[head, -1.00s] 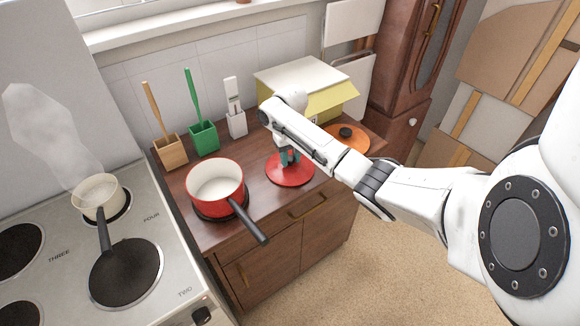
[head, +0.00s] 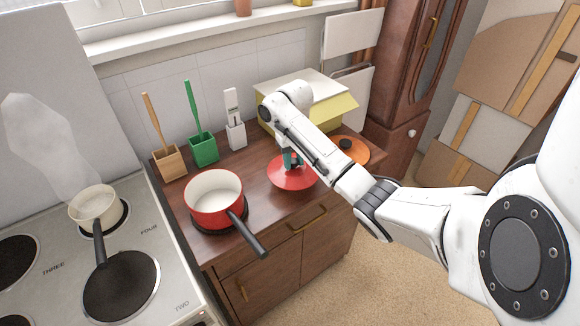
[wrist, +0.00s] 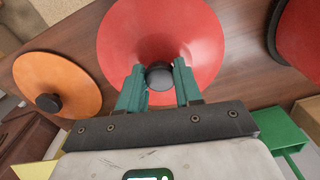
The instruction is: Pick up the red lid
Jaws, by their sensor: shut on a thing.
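The red lid (head: 292,179) is a shallow cone with a dark knob on top. In the head view it is over the right part of the dresser top, to the right of the red pot. My gripper (head: 291,160) is above its middle, with teal fingers. In the wrist view the red lid (wrist: 160,30) fills the top middle, and my gripper (wrist: 158,82) has its two fingers on either side of the dark knob (wrist: 159,76), shut on it. The lid appears slightly raised off the wood.
A red pot (head: 213,207) with a dark handle stands left of the lid. An orange lid (head: 355,152) lies to the right. Behind are a green holder (head: 204,149), a wooden holder (head: 169,164), a white holder (head: 236,134) and a yellow box (head: 335,105). The stove (head: 60,255) is at left.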

